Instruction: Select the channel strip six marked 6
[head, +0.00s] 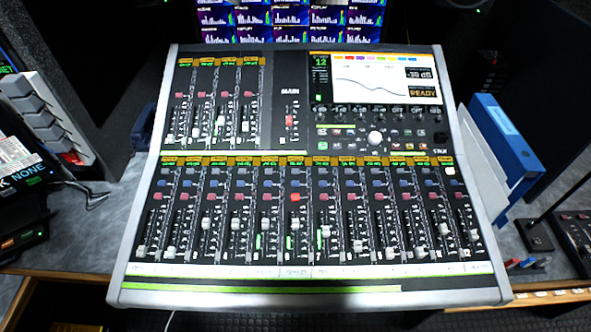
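A large mixing console (290,293) fills the middle of the head view, tilted up toward the back. Its lower bank is a row of channel strips numbered along the front. Strip six (293,215), marked 6, is near the middle. The upper button of strip 12 (450,171) glows white. The console screen (372,78) shows a green 12 and "READY". Neither gripper is in view.
A fader bank labelled MAIN (290,122) and a knob row (372,112) lie above the strips. Blue binders (508,135) and a black device (575,235) stand at right. A grey rack (45,115) is at left. Monitors (285,20) are behind. The space above the console is clear.

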